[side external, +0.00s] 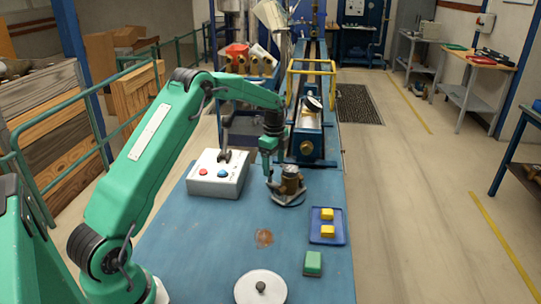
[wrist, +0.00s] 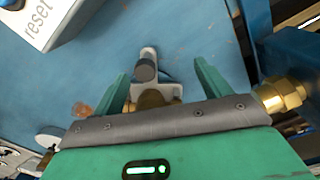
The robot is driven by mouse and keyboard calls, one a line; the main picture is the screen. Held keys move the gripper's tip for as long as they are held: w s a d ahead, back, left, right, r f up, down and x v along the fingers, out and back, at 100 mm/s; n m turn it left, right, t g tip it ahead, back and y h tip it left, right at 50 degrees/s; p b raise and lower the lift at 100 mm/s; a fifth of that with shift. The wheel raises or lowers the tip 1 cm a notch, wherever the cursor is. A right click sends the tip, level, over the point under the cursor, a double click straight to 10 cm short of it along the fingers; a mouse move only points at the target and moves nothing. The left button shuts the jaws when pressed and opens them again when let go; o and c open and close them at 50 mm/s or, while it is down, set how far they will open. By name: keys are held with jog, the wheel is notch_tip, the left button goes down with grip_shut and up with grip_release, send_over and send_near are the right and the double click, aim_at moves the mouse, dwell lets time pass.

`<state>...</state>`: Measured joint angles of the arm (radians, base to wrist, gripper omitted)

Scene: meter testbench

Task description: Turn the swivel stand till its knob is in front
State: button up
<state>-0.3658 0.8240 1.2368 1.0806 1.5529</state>
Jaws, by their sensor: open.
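The swivel stand (side external: 288,201) is a grey plate on the blue bench, with a brass-brown meter body (side external: 291,182) on it. In the wrist view its grey plate (wrist: 170,91) carries a dark round knob (wrist: 145,71) on an arm pointing up the picture, away from the brass part (wrist: 150,101). In the side view the knob is hard to make out beside my fingers, on the stand's left. My gripper (side external: 274,169) is low over the stand's left back side. In the wrist view my gripper (wrist: 161,72) is open, its green fingers either side of the knob and plate, with gaps.
A white box (side external: 218,175) with red and blue buttons stands left of the stand. A blue tray (side external: 315,238) with yellow blocks, a green block (side external: 313,263) and a white disc (side external: 252,289) with a dark knob lie nearer the front. A blue bench rig (side external: 308,145) stands behind.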

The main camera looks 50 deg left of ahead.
jog(key=shift+r, duration=0.15)
jog(key=shift+r, duration=2.6)
jog(key=shift+s+d+r+m, duration=0.1)
jog(key=shift+s+r+m, duration=0.3)
jog(key=shift+m, duration=0.75)
jog(key=shift+s+r+m, duration=0.2)
jog(key=shift+r+m, duration=0.25)
jog(key=shift+m, duration=0.75)
jog(key=shift+s+d+r+m, duration=0.1)
jog(key=shift+s+r+m, duration=0.3)
jog(key=shift+m, duration=0.75)
jog(key=shift+w+f, duration=0.1)
jog(key=shift+f, duration=2.75)
jog(key=shift+f, duration=1.15)
